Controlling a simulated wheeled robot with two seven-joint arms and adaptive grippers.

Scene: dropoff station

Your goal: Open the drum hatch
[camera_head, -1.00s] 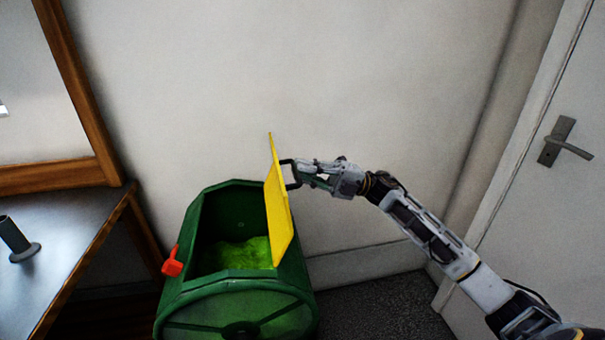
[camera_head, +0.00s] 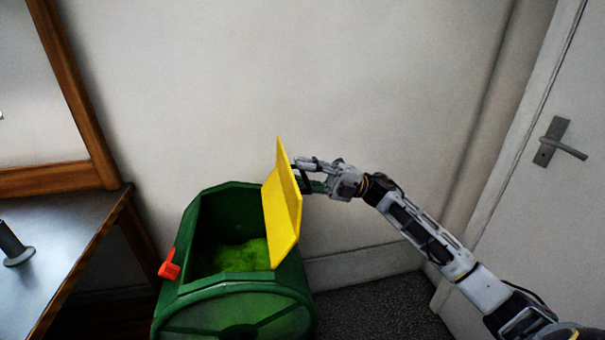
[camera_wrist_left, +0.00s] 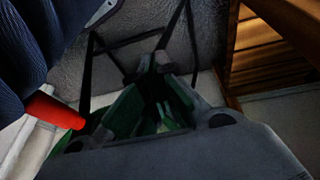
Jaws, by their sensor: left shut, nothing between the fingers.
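The green drum (camera_head: 232,305) stands low in the middle of the head view. Its top opening is uncovered, with bright green material (camera_head: 240,256) inside. The yellow hatch (camera_head: 282,205) stands up on the opening's right side. My right gripper (camera_head: 306,175) is at the hatch's right face, by its dark handle. The hatch hides part of the handle and fingertips, so the grip is unclear. My left gripper (camera_wrist_left: 160,62) is shut and empty in the left wrist view, with green drum parts beyond it. It is outside the head view.
A red handle (camera_head: 170,265) sticks out on the drum's left side. A dark-topped table (camera_head: 60,240) with a grey stand (camera_head: 14,246) is at left. A white door (camera_head: 520,210) is at right. The floor right of the drum (camera_head: 370,305) is clear.

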